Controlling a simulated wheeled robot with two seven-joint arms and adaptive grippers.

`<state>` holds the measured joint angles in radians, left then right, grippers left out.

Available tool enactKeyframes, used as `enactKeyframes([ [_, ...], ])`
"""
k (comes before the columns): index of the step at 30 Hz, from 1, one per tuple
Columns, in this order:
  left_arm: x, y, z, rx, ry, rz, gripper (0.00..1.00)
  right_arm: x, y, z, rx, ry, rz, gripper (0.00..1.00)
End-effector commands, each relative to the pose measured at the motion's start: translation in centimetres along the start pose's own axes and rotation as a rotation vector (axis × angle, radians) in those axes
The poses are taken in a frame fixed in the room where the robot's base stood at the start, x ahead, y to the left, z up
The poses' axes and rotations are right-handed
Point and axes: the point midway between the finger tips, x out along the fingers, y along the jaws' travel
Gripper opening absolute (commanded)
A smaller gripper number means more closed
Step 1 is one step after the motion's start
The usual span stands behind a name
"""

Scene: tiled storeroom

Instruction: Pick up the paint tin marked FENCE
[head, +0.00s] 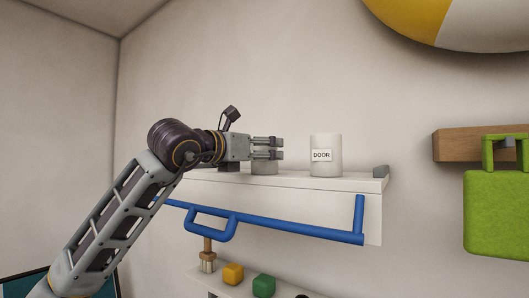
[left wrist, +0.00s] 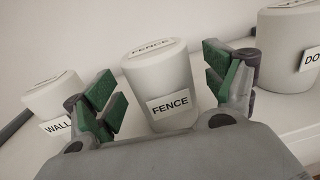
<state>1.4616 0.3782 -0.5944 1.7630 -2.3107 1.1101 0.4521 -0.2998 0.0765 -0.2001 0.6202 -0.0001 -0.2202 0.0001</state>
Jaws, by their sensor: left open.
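The white paint tin marked FENCE (left wrist: 160,75) stands between the two open fingers of my left gripper (left wrist: 165,88) in the left wrist view. Its front and lid labels both read FENCE. In the head view my left gripper (head: 268,149) is over the shelf, level with the tins, and hides most of a tin (head: 264,169) whose lower part shows below the fingers. I cannot tell whether the fingers touch the tin. My right gripper is not in view.
The tin marked DOOR (head: 326,140) stands to the right on the white shelf (head: 300,182). A tin marked WALL (left wrist: 50,98) is at the left in the left wrist view. A blue rail (head: 290,230) runs along the shelf front. A green case (head: 495,215) hangs at the right.

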Motion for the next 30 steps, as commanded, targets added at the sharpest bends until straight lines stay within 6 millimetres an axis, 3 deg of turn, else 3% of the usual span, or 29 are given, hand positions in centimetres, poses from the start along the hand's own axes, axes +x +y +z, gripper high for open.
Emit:
enactKeyframes([
  [7,1.7,0.0,0.0,0.000,0.002,0.000,0.85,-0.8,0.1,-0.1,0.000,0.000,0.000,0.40],
  [22,1.8,0.0,-0.1,0.000,0.001,0.000,0.85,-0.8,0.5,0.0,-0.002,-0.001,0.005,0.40],
  [30,1.8,0.0,-0.1,0.000,0.001,0.000,0.53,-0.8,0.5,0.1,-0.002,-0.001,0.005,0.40],
])
